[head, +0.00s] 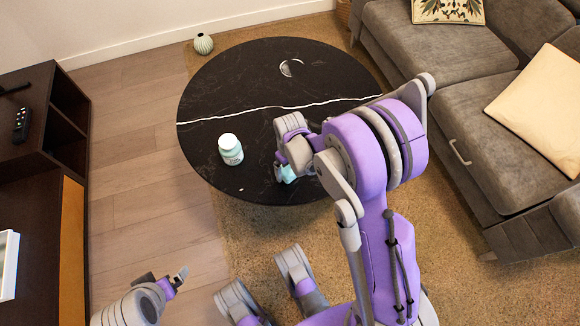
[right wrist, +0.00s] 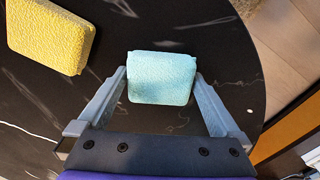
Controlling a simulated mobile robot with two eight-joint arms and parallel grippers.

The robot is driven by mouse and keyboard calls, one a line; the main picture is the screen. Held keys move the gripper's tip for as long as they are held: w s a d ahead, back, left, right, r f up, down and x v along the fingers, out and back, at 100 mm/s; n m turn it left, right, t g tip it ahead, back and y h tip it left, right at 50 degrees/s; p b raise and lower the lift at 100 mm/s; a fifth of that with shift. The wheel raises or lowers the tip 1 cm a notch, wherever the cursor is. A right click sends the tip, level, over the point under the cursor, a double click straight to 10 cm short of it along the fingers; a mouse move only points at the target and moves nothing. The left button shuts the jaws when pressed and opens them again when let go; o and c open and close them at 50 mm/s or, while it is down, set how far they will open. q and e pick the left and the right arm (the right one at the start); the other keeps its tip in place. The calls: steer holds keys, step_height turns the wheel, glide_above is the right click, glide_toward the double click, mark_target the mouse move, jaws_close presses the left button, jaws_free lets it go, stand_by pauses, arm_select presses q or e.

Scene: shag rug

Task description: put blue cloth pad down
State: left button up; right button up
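The blue cloth pad (right wrist: 162,78) is light blue and lies between the two fingertips of my right gripper (right wrist: 160,76) in the right wrist view. The fingers meet its left and right sides, so the gripper looks shut on it. In the head view a small part of the pad (head: 288,173) shows below my right gripper (head: 281,172), over the near part of the round black table (head: 235,85). Whether it touches the tabletop is hard to tell. My left gripper (head: 174,280) is low at the left, away from the table; its opening is unclear.
A yellow pad (right wrist: 50,33) lies on the table near the blue one. A white-capped jar (head: 230,149) stands left of my right gripper. A shiny curved item (head: 291,68) lies farther back. A grey sofa (head: 445,65) is at right, a dark cabinet (head: 40,150) at left.

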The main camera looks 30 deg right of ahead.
steer(key=shift+r+p, duration=0.3)
steer(key=shift+r, duration=0.25)
step_height(320, 180, up, 11)
steer(key=p, duration=0.3)
steer(key=s+a+r+m+t, duration=0.1)
steer(key=s+a+r+t, duration=0.1)
steer(key=s, duration=0.6)
steer(key=s+a+r+t, duration=0.2)
steer(key=s+a+r, duration=0.2)
steer(key=s, duration=0.5)
steer(key=shift+a+r+m, duration=0.35)
steer(key=shift+r+m, duration=0.05)
steer(key=shift+r, duration=0.85)
